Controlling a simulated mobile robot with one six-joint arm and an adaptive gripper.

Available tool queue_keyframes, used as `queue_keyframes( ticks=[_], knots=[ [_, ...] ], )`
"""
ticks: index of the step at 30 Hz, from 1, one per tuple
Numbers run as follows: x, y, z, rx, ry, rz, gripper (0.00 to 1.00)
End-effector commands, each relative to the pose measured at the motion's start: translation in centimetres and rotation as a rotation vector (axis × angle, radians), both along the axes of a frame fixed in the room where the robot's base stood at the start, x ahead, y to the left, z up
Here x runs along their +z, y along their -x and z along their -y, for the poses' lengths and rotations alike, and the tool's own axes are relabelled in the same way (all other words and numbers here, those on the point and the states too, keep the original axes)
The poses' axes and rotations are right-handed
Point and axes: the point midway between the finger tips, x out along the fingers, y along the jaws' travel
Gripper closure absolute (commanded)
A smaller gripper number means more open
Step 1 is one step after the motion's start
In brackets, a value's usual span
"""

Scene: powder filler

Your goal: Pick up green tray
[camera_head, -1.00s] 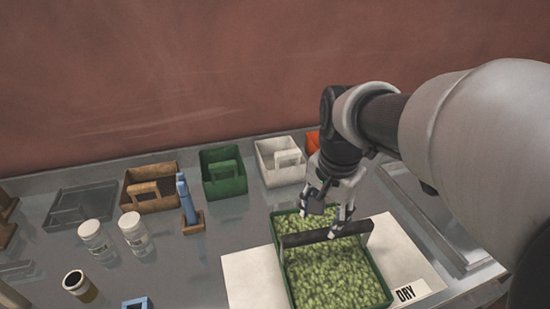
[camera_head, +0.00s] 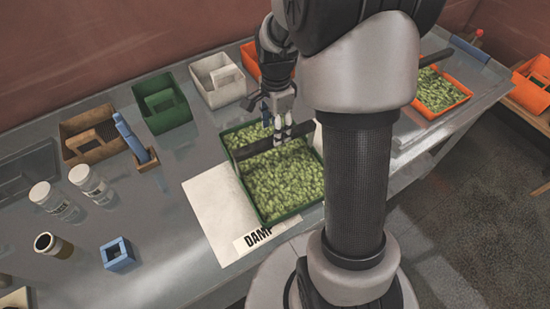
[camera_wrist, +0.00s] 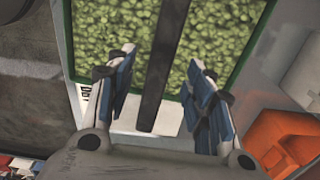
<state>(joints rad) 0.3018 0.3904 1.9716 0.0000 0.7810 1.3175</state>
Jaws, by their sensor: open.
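The green tray (camera_head: 267,219) sits on a white mat, filled with green leafy pieces, with a dark handle bar (camera_head: 252,150) across it. In the wrist view the same tray (camera_wrist: 68,45) fills the upper part, and its bar (camera_wrist: 163,62) runs between my fingers. My gripper (camera_head: 283,138) is open, above the tray at the bar. In the wrist view one finger of my gripper (camera_wrist: 160,75) is on each side of the bar, with gaps. Whether the fingers reach down to its height I cannot tell. My arm hides the tray's right edge in the head view.
An empty green caddy (camera_head: 176,120), a white caddy (camera_head: 222,95) and a brown caddy (camera_head: 92,153) stand behind. White-lidded jars (camera_head: 88,181) and a blue square holder (camera_head: 117,256) are left. An orange tray (camera_head: 458,97) is at right. The mat (camera_head: 209,205) has a DAMP label.

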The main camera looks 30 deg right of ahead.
Motion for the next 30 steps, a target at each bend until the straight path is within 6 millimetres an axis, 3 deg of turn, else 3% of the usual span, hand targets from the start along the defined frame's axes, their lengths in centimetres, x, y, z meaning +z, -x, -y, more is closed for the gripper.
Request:
queue_keyframes(
  ticks=[8,18,25,30],
  knots=[
    [-1.8,0.0,0.0,0.001,0.0,0.001,0.52],
    [-6.3,0.0,-0.1,0.001,0.0,-0.002,0.52],
    [-6.4,-0.1,-0.1,0.001,0.0,0.002,0.52],
    [-6.4,-0.1,-0.1,0.001,0.0,0.001,0.63]
  ],
)
